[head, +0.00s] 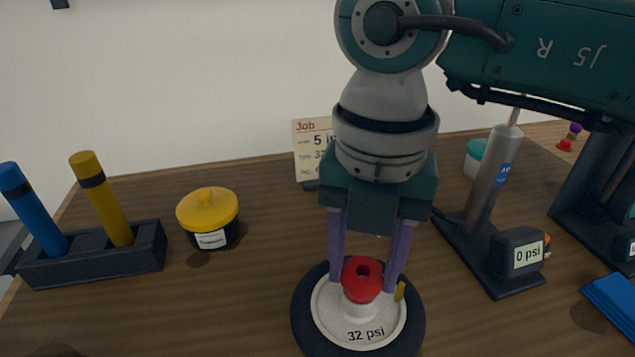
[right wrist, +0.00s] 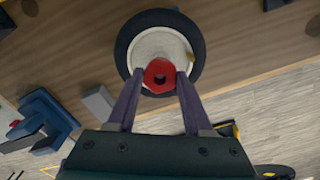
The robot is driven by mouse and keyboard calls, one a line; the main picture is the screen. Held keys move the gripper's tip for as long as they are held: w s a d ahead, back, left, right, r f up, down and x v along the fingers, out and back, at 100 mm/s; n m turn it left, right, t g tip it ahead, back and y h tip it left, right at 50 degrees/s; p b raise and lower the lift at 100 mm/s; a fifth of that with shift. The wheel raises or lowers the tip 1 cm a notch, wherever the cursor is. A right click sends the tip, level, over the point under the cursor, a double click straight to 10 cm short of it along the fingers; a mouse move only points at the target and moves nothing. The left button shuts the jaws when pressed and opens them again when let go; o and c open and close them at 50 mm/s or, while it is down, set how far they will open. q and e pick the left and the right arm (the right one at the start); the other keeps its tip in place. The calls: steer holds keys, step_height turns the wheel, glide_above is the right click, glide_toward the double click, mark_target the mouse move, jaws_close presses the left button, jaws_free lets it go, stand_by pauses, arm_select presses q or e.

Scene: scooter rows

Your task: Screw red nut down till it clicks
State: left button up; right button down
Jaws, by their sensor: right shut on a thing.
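A red nut (head: 362,279) sits on the raised white hub of a small wheel with a black tyre (head: 304,318). The wheel lies flat on the table, and its white disc reads "32 psi". My right gripper (head: 363,286) comes down from above with its two purple fingers on either side of the nut, shut on it. In the right wrist view the red nut (right wrist: 159,75) shows a dark hole in its middle, between the fingertips. A short yellow valve stem (head: 400,291) stands on the disc beside the right finger. My left gripper is not in view.
A dark holder (head: 95,262) with blue and yellow handles stands at left, beside a yellow-lidded jar (head: 208,218). A job card (head: 312,148) stands behind my arm. A grey pump (head: 490,180) with a "0 psi" gauge and a blue cloth (head: 612,302) are at right.

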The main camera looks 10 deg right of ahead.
mark_target(364, 278)
steer(key=shift+c, duration=1.1)
jaws_free()
steer(key=shift+d, duration=0.1)
step_height(364, 278, up, 10)
steer(key=shift+b, duration=0.45)
